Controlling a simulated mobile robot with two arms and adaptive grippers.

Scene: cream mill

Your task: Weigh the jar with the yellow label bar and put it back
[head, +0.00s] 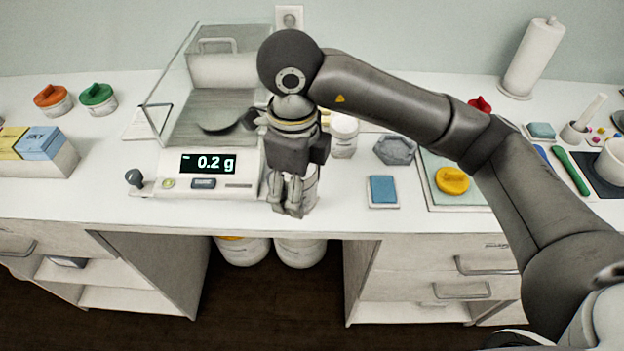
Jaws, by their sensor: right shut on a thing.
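The weighing scale (250,186) stands on the counter left of centre, with a clear glass draft shield (165,75) behind its display (208,163), which reads -0.2 g. A dark round pan (222,126) shows inside. My right gripper (291,208) points down at the scale's right front corner, near the counter's front edge. It is shut on a pale thing (310,188) mostly hidden by the fingers; I cannot tell what it is. A white jar (344,137) stands behind and right of the gripper. I cannot make out a yellow label bar. My left gripper is out of view.
Orange-lidded (53,100) and green-lidded (98,99) jars stand at the left behind a box (40,150). Right of the gripper are a blue pad (382,190), a grey hexagonal dish (396,149) and a yellow-knobbed item (452,180). A paper roll (533,58) stands behind.

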